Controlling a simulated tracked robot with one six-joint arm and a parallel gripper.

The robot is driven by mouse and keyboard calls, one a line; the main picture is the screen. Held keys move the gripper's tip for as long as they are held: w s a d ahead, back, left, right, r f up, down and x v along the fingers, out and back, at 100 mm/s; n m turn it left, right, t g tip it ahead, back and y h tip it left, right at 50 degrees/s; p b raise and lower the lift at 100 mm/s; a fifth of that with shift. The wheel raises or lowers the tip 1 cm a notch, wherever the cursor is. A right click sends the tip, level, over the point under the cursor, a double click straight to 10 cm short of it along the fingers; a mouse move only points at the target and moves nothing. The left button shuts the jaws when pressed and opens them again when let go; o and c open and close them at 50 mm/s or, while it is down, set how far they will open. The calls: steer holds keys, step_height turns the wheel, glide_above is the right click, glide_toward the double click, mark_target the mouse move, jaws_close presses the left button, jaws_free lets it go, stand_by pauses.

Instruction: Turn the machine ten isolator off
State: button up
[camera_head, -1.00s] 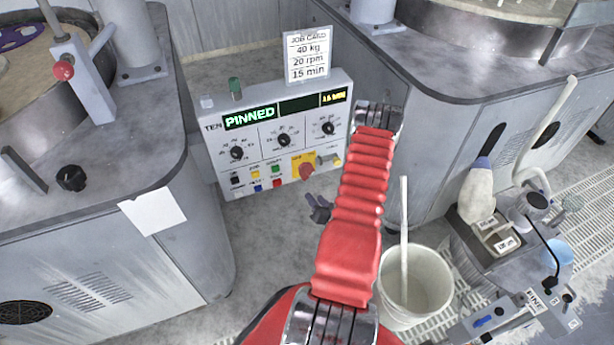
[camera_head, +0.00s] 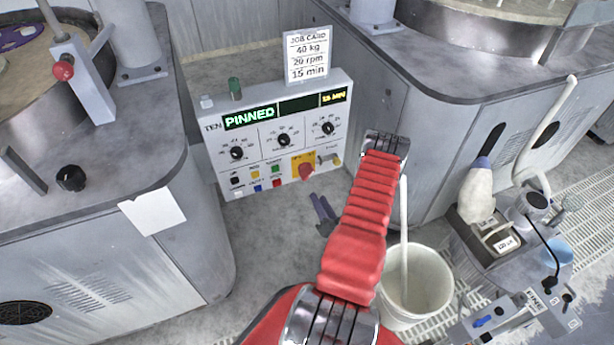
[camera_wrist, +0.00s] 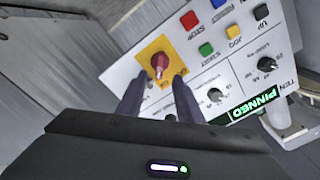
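The machine ten panel (camera_head: 215,165) is a white box marked TEN. Its isolator is a red knob (camera_head: 305,172) on a yellow plate (camera_head: 295,160) at the lower right of the panel. In the wrist view, the red knob (camera_wrist: 159,63) stands on the yellow plate (camera_wrist: 172,46), just beyond and between my fingertips. My gripper (camera_wrist: 158,77) is open and empty, with its two dark fingers apart. In the head view, my gripper (camera_head: 324,210) shows below the panel, partly hidden by my red arm. The panel display reads PINNED.
Coloured buttons (camera_head: 265,178) and three dials (camera_head: 284,138) share the panel face. A job card (camera_head: 307,55) stands on top. A white bucket (camera_head: 415,285) with a stick stands at right. Machine cabinets flank the panel on both sides.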

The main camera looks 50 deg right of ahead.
mark_target(308, 178)
steer(key=x, duration=1.3)
steer(key=shift+w, duration=0.1)
steer(key=shift+c, duration=0.2)
jaws_close()
